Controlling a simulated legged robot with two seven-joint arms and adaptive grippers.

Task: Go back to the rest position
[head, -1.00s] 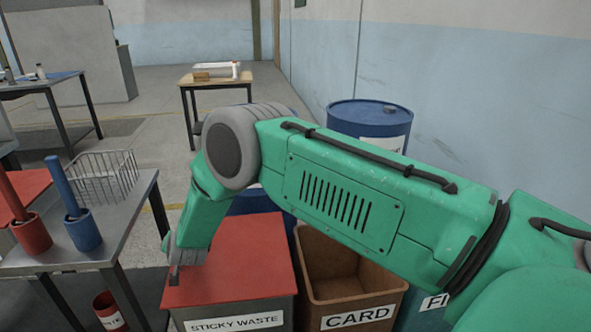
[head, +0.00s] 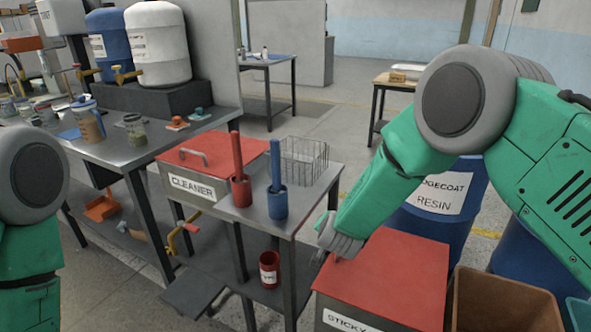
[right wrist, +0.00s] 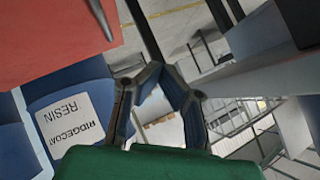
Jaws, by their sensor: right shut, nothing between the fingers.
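My right arm comes in from the right of the head view and bends down at its grey joint. My right gripper (head: 333,256) is low, by the left back part of the red lid of the sticky waste bin (head: 390,275); whether it touches the lid is hard to tell. In the right wrist view my right gripper (right wrist: 157,70) has its fingertips together with nothing between them. The red lid (right wrist: 50,40) shows at upper left there. Only a green and grey part of my left arm shows at the left edge of the head view; its gripper is hidden.
A metal table holds a red holder (head: 241,190), a blue holder (head: 277,202) and a wire basket (head: 305,160). A red-lidded cleaner box (head: 195,190) stands behind. A resin drum (head: 440,205) and brown bin (head: 505,300) are at right. Open floor lies behind.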

